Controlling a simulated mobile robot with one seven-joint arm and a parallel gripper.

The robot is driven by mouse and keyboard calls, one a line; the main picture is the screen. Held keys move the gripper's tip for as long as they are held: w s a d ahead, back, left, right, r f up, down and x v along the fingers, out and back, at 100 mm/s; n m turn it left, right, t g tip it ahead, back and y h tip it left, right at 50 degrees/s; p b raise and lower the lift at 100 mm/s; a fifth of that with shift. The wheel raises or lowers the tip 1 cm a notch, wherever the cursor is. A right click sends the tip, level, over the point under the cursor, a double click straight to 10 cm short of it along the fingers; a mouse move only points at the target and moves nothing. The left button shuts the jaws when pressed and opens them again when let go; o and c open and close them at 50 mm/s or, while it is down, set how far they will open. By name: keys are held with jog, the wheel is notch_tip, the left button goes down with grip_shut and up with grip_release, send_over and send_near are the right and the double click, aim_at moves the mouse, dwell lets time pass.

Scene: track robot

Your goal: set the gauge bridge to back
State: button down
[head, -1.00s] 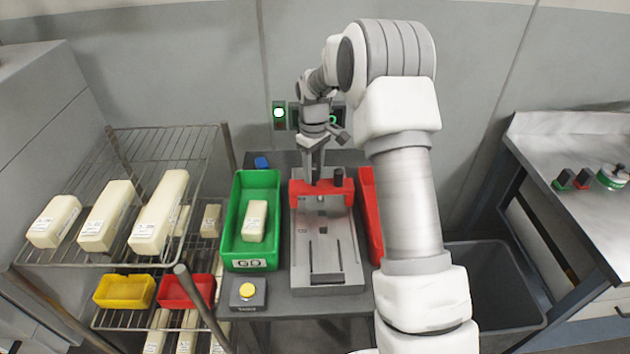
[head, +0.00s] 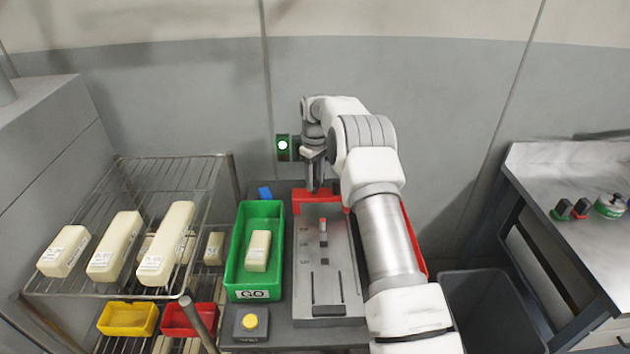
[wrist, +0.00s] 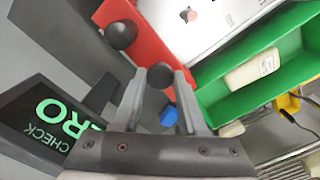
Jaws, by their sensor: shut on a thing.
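The gauge bridge (head: 318,196) is a red crossbar spanning the far end of the grey gauge plate (head: 340,270). In the wrist view the red bridge (wrist: 148,38) carries two round black knobs. My gripper (head: 313,187) is at the bridge's left part, coming down from above. In the wrist view my gripper (wrist: 161,76) is shut on the nearer black knob (wrist: 160,75), with a finger on either side. My arm hides the bridge's right end in the head view. Position marks (head: 304,245) and an upright pin (head: 323,229) show in front of the bridge.
A green GO bin (head: 242,270) with a cream block stands left of the plate. A red bin (head: 413,237) is right, partly behind my arm. A yellow button (head: 250,322) is at front left. A dark display (wrist: 50,125) reads CHECK and a partly hidden word.

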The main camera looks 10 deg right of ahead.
jog(key=shift+w+r, duration=0.2)
jog(key=shift+w, duration=0.05)
jog(key=c, duration=0.7)
grip_release()
jog(key=shift+w, duration=0.1)
jog(key=shift+o, duration=1.2)
jog(key=shift+f, duration=0.15)
notch_tip(320, 180, up, 18)
jog(key=p, duration=0.1)
jog(key=shift+f, duration=0.25)
